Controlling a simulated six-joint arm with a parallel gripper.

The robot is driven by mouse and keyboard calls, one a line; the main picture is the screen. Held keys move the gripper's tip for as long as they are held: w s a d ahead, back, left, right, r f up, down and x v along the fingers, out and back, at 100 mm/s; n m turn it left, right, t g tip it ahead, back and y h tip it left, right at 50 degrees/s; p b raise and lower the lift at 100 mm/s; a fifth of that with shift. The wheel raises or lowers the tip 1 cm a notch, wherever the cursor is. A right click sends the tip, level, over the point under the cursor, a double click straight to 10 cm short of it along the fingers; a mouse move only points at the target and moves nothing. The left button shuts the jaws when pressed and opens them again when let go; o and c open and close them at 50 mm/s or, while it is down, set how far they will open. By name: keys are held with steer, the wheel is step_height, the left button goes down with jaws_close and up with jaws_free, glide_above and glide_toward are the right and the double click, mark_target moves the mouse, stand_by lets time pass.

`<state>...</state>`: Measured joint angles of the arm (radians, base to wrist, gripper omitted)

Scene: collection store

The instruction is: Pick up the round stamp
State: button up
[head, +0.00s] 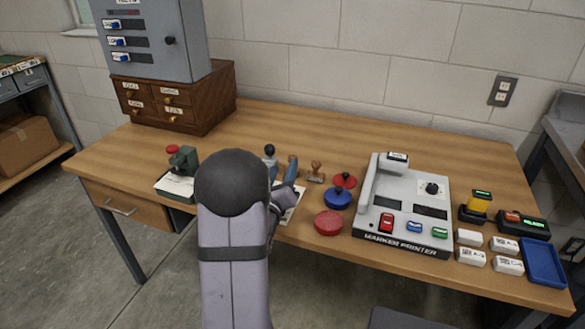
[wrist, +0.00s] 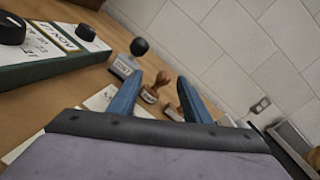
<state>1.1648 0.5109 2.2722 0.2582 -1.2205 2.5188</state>
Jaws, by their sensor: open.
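A wooden-handled stamp (head: 316,172) stands on the desk just right of my gripper (head: 283,168). In the wrist view, a wooden stamp (wrist: 154,90) shows between the blue fingers of my gripper (wrist: 160,78), beyond their tips. A second brown wooden piece (wrist: 172,113) is close beside it, partly hidden by the right finger. A stamp with a black ball knob and grey body (wrist: 125,63) stands left of the fingers. It also shows in the head view (head: 270,151), behind my gripper. I cannot tell which base is round. My gripper is open and empty.
Red and blue round ink tins (head: 328,222) (head: 338,198) lie right of my gripper. The marker printer (head: 400,215) stands further right. A green-based device (head: 182,165) is at left, beside a white paper. The back middle of the desk is clear.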

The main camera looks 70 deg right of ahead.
steer(key=shift+s+f+m, duration=0.4)
steer(key=shift+s+m, duration=0.25)
steer(key=shift+m, duration=0.25)
steer(key=shift+w+d+r+p, duration=0.1)
steer(key=shift+w+d+p, duration=0.1)
steer(key=shift+d, duration=1)
steer(key=shift+w+d+f+p, duration=0.1)
steer(key=shift+w+d+p, duration=0.05)
steer(key=shift+d, duration=1.05)
steer(key=shift+w+d+r+p, duration=0.1)
steer(key=shift+w+d+p, duration=0.1)
steer(key=shift+d, duration=1)
jaws_close()
